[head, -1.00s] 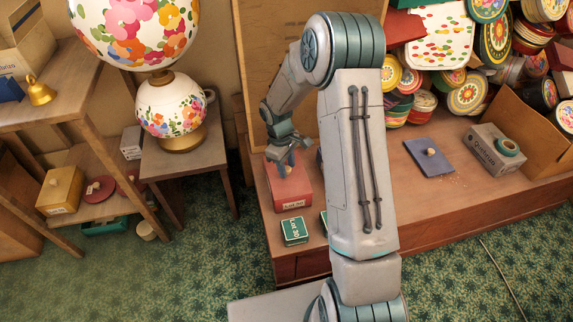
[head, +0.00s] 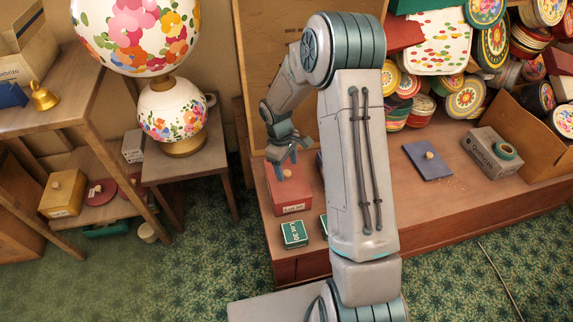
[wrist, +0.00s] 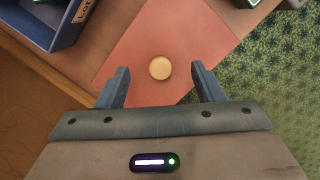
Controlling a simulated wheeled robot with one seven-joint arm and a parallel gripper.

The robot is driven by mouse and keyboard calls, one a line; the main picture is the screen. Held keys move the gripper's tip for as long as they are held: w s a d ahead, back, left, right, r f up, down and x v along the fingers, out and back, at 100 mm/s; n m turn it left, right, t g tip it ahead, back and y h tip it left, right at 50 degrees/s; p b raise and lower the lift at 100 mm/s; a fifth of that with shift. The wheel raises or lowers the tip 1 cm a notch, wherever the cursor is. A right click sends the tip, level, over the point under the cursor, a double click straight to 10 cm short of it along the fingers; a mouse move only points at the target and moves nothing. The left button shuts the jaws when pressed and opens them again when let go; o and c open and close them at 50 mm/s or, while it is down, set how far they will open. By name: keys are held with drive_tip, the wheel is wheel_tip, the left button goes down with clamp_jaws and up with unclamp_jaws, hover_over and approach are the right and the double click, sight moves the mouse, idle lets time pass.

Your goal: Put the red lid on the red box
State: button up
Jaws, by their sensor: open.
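The red box (head: 290,200) stands on the low wooden table, left of my arm. The red lid (wrist: 185,30) is a flat square with a round cream knob (wrist: 160,68); it lies on top of the box and looks roughly lined up with it. Whether it sits fully flush I cannot tell. My gripper (head: 288,158) is open just above the lid. In the wrist view its two fingers stand on either side of the knob, apart from it. Part of the lid's near edge is hidden by the gripper.
An open blue box (wrist: 45,25) stands close beside the red box. A green box (head: 294,233) is at the table's front left. A blue lid (head: 428,159), a grey box (head: 492,151) and stacked tins are to the right. A flowered lamp (head: 172,112) stands left.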

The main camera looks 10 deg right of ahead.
wheel_tip(320, 180, up, 14)
drive_tip(key=w+a+p, duration=0.1)
drive_tip(key=p, duration=0.3)
drive_tip(key=shift+w+a+f, duration=0.2)
drive_tip(key=shift+w+a, duration=0.05)
drive_tip(key=s+r+m+t+p, duration=0.1)
drive_tip(key=s+r+m+p, duration=0.2)
drive_tip(key=s+r+p, duration=0.4)
drive_tip(key=s+d+r+m+t+p, duration=0.1)
drive_tip(key=s+r+m+p, duration=0.2)
drive_tip(key=s+r+p, duration=0.5)
drive_tip(key=s+r+m+t+y+p, duration=0.1)
drive_tip(key=s+r+p, duration=0.7)
drive_tip(key=r, duration=1.4)
drive_tip(key=shift+s+d+r+m+t, duration=0.25)
drive_tip(key=shift+s+m+t, duration=0.25)
drive_tip(key=shift+s+m, duration=0.6)
